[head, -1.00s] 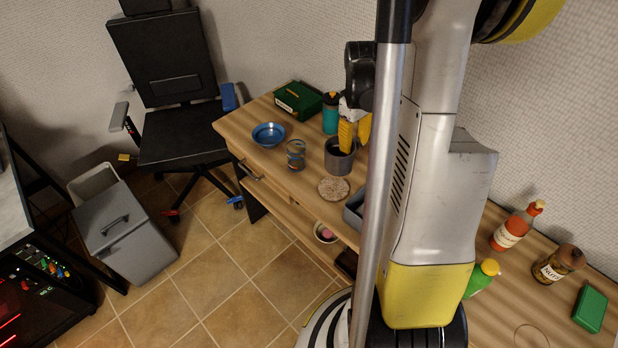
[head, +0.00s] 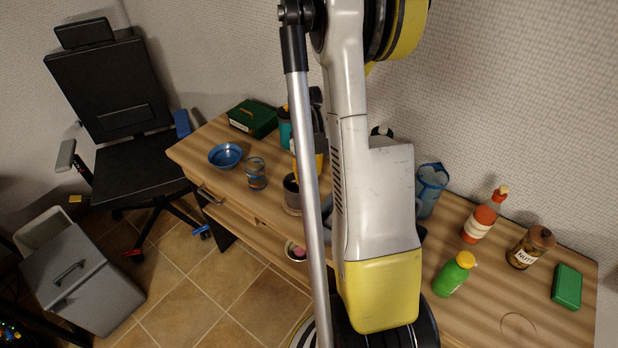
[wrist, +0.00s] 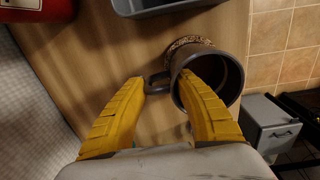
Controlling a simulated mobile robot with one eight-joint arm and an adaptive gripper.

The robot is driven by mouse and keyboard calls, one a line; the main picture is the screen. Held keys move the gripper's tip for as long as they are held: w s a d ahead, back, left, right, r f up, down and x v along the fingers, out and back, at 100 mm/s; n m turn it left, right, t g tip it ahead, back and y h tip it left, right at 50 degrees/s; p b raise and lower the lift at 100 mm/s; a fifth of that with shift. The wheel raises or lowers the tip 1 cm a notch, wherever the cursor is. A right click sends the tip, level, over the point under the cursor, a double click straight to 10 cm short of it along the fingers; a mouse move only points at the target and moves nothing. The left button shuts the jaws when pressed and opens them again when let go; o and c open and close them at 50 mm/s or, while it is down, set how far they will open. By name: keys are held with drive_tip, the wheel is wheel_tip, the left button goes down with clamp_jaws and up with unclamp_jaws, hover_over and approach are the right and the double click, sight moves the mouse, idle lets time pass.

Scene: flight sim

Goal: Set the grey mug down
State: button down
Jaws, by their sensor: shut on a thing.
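The grey mug (head: 291,187) is over the wooden desk, partly hidden behind my arm in the head view. In the wrist view the mug (wrist: 233,62) is tilted in the picture with its mouth towards me. My gripper (wrist: 163,80) is shut on the mug: one yellow finger reaches inside the mouth, the other is outside near the handle. A round patterned coaster (wrist: 186,45) shows right behind the mug's base, and its edge shows below the mug in the head view. I cannot tell whether the mug touches it.
A glass jar (head: 256,173) and blue bowl (head: 225,156) stand left of the mug. A grey tray (wrist: 165,9) lies close to the coaster. A green case (head: 252,119) and teal bottle (head: 285,128) are behind. Sauce bottles and jars stand at the right.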

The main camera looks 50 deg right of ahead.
drive_tip(key=c, duration=1)
unclamp_jaws()
drive_tip(key=shift+r, duration=0.1)
wheel_tip(320, 180, up, 12)
drive_tip(key=p, duration=0.4)
drive_tip(key=w+a+r+t+h, duration=0.1)
drive_tip(key=a+r, duration=0.3)
drive_tip(key=a, duration=0.3)
drive_tip(key=a+r+t, duration=0.2)
drive_tip(key=a+r, duration=0.3)
drive_tip(key=a, duration=0.3)
drive_tip(key=s+a+r+t, duration=0.1)
drive_tip(key=s+a, duration=0.1)
drive_tip(key=a, duration=0.3)
drive_tip(key=s+a+r+t+y, duration=0.1)
drive_tip(key=s+a+t, duration=0.1)
drive_tip(key=a, duration=0.3)
drive_tip(key=s+a+r+t, duration=0.1)
drive_tip(key=a+r, duration=0.1)
drive_tip(key=a, duration=0.4)
drive_tip(key=shift+s+m, duration=0.4)
